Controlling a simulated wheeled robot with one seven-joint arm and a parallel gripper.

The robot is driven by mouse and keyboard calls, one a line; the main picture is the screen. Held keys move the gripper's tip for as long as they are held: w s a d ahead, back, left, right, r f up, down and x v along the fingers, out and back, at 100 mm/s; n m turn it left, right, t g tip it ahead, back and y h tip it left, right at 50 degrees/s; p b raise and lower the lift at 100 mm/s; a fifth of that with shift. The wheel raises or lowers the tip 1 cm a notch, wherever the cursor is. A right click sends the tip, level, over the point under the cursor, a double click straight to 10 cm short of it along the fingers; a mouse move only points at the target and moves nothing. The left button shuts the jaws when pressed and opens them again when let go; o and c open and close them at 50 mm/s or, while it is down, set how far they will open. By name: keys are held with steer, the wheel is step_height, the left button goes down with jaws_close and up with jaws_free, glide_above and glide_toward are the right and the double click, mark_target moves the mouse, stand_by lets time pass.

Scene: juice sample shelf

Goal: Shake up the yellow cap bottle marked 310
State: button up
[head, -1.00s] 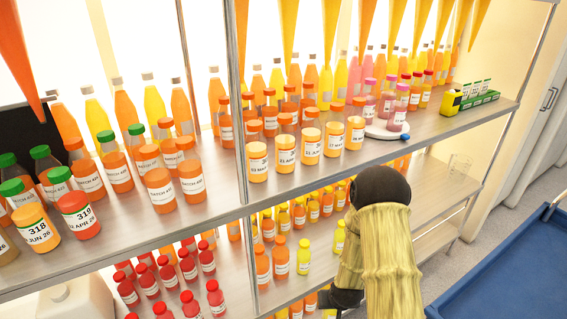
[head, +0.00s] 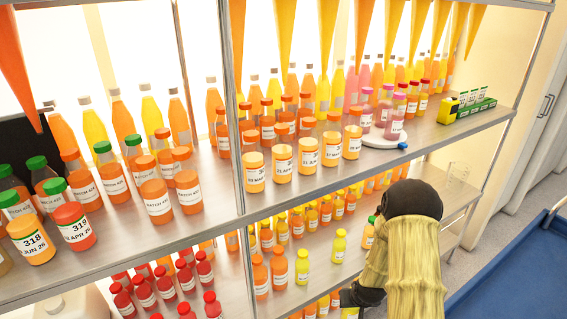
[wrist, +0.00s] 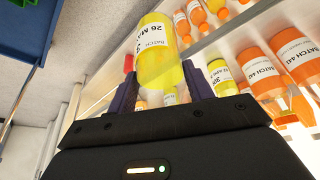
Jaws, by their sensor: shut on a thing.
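In the wrist view my gripper (wrist: 160,85) is shut on a yellow bottle (wrist: 160,62), with a dark purple finger on each side. The bottle is tilted in the picture. Its white label reads "26 M…" and "BATCH"; the number 310 is not readable, and its cap cannot be made out.
The lower shelf holds orange and yellow bottles (head: 303,267) close left of my arm. The upper shelf (head: 215,222) carries rows of juice bottles, a white round device (head: 384,141) and a yellow box (head: 447,109). A shelf post (head: 243,180) stands left. A blue surface (head: 530,270) lies right.

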steer(key=s+a, duration=0.3)
steer(key=a, duration=0.4)
steer(key=shift+s, duration=0.4)
stand_by(0.7)
stand_by(0.5)
